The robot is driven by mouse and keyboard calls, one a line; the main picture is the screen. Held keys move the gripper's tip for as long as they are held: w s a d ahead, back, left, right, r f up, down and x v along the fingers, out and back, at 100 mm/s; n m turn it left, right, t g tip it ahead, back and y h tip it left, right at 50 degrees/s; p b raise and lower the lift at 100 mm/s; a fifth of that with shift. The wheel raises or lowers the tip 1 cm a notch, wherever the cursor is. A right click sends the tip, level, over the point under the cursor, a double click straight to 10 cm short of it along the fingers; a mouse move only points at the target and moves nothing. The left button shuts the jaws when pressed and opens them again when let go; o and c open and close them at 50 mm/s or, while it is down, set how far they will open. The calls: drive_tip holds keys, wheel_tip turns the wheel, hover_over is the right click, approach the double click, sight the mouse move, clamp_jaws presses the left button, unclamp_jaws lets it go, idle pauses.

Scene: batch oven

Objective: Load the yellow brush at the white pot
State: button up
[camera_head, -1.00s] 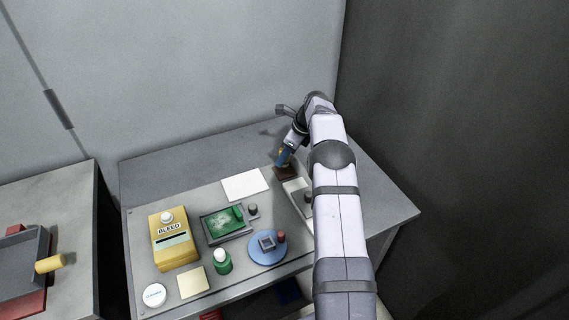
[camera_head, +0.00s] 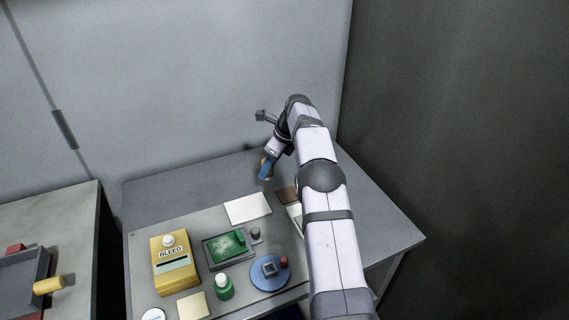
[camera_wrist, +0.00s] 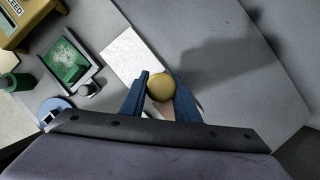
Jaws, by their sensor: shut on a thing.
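My gripper (camera_head: 266,169) is shut on the yellow brush and holds it above the back of the table. In the wrist view the brush (camera_wrist: 160,86) shows as a round dull-yellow end between the two blue fingers of my gripper (camera_wrist: 160,95); its lower part is hidden. The white pot (camera_head: 153,315), a low round lid-like shape, is at the bottom left of the head view, cut by the frame edge. It is well apart from my gripper and out of the wrist view.
A brown block (camera_head: 287,195) lies near my arm, beside a white sheet (camera_head: 247,208). A yellow BLEED box (camera_head: 175,262), green board in a tray (camera_head: 226,245), green bottle (camera_head: 224,289) and blue disc (camera_head: 269,273) fill the front. The table's back left is bare.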

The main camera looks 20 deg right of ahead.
drive_tip(key=a+p, duration=0.2)
drive_tip(key=a, duration=1.3)
drive_tip(key=s+a+p, duration=0.1)
drive_tip(key=s+a, duration=0.4)
drive_tip(key=a, duration=0.2)
drive_tip(key=s+a+g+p, duration=0.1)
drive_tip(key=s+a+p, duration=0.1)
drive_tip(key=s+a, duration=0.2)
drive_tip(key=s+a+g+y+p, duration=0.1)
drive_tip(key=s+a, duration=0.4)
drive_tip(key=a, duration=0.5)
drive_tip(key=shift+s+a+f+p, duration=0.15)
drive_tip(key=shift+s+a+p, duration=0.2)
drive_tip(key=shift+p, duration=0.15)
drive_tip(key=s+a+m+g+p, duration=0.1)
drive_tip(key=s+a, duration=0.4)
drive_tip(key=s, duration=0.7)
drive_tip(key=shift+s+f+y+p, duration=0.3)
drive_tip(key=shift+f+p, duration=0.15)
drive_tip(key=shift+p, duration=0.2)
drive_tip(key=shift+w+f, duration=0.1)
drive_tip(key=shift+f, duration=0.1)
wheel_tip(320, 180, down, 6)
drive_tip(key=b, duration=0.7)
drive_tip(key=shift+r, duration=0.15)
drive_tip(key=shift+f+b, duration=0.45)
drive_tip(key=shift+f, duration=0.1)
